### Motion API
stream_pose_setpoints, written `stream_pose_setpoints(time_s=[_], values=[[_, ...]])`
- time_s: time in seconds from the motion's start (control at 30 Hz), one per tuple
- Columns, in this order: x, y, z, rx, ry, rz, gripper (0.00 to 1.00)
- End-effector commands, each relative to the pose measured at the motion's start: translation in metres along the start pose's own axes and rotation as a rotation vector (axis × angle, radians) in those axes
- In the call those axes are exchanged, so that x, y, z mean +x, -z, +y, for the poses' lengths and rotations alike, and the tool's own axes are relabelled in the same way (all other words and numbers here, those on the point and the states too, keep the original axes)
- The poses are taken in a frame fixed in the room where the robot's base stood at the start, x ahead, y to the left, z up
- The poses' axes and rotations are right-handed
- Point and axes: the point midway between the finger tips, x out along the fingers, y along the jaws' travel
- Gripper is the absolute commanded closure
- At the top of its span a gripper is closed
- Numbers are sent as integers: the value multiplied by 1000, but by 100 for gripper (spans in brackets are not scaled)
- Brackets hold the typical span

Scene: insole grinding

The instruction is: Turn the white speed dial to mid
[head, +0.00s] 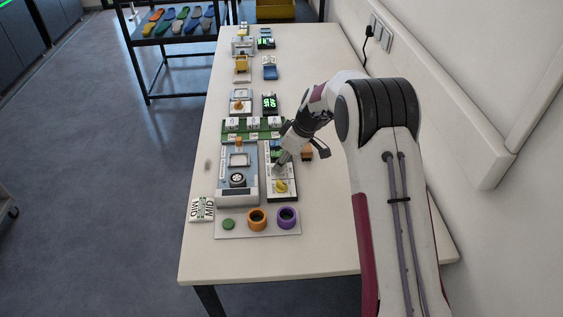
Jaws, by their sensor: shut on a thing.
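My gripper (281,166) reaches down onto the upper part of a narrow white control panel (283,196) with a dark edge. It is shut on a small pale thing there, which I take to be the white speed dial. The fingers hide most of the dial, so its pointer and setting cannot be read. A yellow knob (281,186) sits on the same panel, just below the gripper in the picture.
A grey-blue machine (223,185) with a black round dial stands left of the panel. A grey plate (240,231) with a green button, an orange ring and a purple ring lies in front. A green strip (243,136) with white boxes and an orange block (307,154) are close by.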

Motion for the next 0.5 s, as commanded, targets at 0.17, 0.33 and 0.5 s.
stream_pose_setpoints(time_s=[0.17, 0.33, 0.5], values=[[0, 0, -1, 40, -16, -1, 98], [0, 0, -1, 103, -42, -1, 98], [0, 0, -2, 181, -75, -2, 98]])
